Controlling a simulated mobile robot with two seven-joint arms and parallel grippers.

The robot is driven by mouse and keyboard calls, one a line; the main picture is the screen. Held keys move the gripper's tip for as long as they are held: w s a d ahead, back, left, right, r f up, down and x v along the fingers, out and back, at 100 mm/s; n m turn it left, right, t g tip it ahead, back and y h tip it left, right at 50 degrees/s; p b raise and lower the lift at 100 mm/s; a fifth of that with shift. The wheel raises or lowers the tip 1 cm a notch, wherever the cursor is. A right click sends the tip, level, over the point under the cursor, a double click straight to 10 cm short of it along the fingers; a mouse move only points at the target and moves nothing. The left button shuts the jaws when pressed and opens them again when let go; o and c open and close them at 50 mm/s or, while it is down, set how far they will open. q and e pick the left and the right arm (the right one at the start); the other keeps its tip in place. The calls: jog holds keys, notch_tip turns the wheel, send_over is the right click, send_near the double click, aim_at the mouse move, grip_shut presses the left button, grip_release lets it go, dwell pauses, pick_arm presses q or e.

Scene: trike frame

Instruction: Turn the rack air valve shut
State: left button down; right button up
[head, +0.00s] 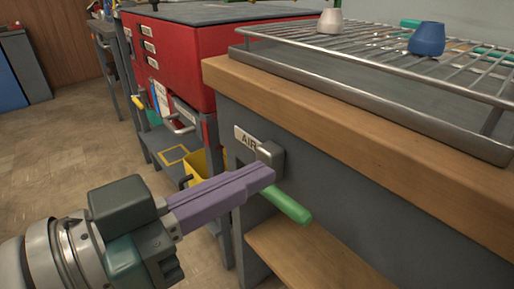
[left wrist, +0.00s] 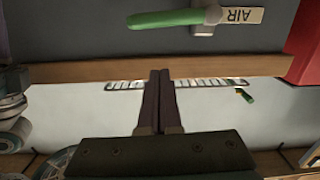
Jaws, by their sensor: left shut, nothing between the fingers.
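The air valve has a grey metal body (head: 271,154) on the dark side panel of the wooden-topped bench, beside a white AIR label (head: 244,138). Its green lever (head: 289,205) points away from the label, to the lower right in the head view. My left gripper (head: 268,178) has purple fingers, shut and empty, in front of the valve. It hides the part of the lever near the body. In the left wrist view the lever (left wrist: 165,18) lies sideways beyond the fingertips (left wrist: 160,72), apart from them in the picture. My right gripper is not in view.
A wire rack tray (head: 380,105) with a blue cup (head: 427,39) and a white cup (head: 330,20) stands on the wooden top (head: 360,132). A lower wooden shelf (head: 300,262) sits below the valve. A red cabinet (head: 190,55) and yellow bucket (head: 195,166) are behind.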

aim_at(281, 202)
pick_arm(q)
jog(key=d+f+b, duration=0.1)
jog(key=w+d+f, duration=0.1)
jog(key=f, duration=0.1)
jog(key=shift+w+b, duration=0.2)
jog(key=shift+b, duration=0.2)
jog(key=shift+d+f, duration=0.15)
jog(key=shift+f, duration=0.4)
jog(key=shift+f+m+b, duration=0.4)
jog(key=shift+f+b, duration=0.15)
jog(key=shift+f, duration=0.2)
